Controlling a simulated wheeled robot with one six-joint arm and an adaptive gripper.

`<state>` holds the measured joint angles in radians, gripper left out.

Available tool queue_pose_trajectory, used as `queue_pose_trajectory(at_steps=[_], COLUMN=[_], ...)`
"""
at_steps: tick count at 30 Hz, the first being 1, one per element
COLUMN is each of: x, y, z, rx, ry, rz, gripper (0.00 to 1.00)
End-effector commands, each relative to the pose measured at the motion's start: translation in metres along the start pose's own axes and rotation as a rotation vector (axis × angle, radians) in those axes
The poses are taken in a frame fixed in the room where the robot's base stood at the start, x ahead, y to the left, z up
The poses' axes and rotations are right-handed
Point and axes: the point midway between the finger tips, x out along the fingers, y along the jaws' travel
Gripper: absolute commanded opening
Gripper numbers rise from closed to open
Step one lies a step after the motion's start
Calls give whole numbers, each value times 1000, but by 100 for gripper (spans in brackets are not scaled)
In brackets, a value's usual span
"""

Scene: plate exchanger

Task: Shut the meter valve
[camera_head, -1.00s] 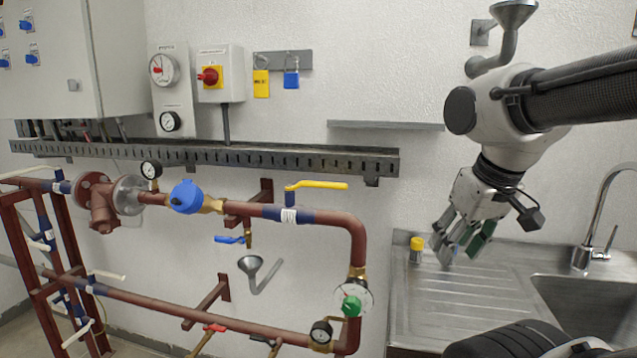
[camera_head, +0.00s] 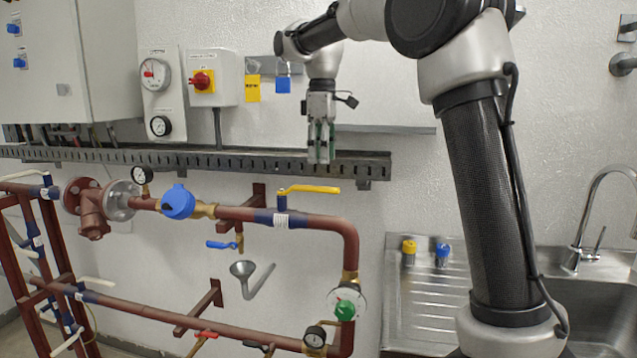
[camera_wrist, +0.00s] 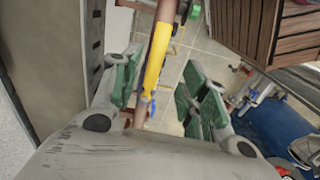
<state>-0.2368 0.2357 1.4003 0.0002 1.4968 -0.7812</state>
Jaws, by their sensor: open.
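The valve with a long yellow lever (camera_head: 312,189) sits on the upper red-brown pipe, right of the blue round meter (camera_head: 178,202). Its lever lies roughly along the pipe and points right. My gripper (camera_head: 320,158) points down just above the lever in the head view and is apart from it there. In the wrist view my gripper (camera_wrist: 162,88) is open, with green pads on both fingers. The yellow lever (camera_wrist: 156,62) shows in the gap between the fingers, below them. Nothing is held.
A slotted grey cable tray (camera_head: 240,158) runs along the wall behind my gripper. A smaller blue lever (camera_head: 221,244) and a grey funnel (camera_head: 243,269) are below the pipe. A green knob (camera_head: 345,310) is lower right. A steel sink (camera_head: 425,305) stands right.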

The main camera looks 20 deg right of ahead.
Motion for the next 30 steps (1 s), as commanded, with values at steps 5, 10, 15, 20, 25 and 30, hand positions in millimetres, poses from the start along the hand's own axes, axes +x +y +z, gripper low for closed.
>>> queue_pose_trajectory(at_steps=[5, 10, 15, 20, 25, 30], x=[11, 38, 65, 78, 80, 80], y=[5, 4, 4, 4, 4, 4], z=[-10, -9, -9, -9, -9, -9], rx=[-33, -31, -30, -30, -29, -29], ry=[-9, -9, -8, -7, -6, -6], rz=[-8, -9, -8, -7, -6, -6], gripper=[44, 44, 44, 44, 44, 33])
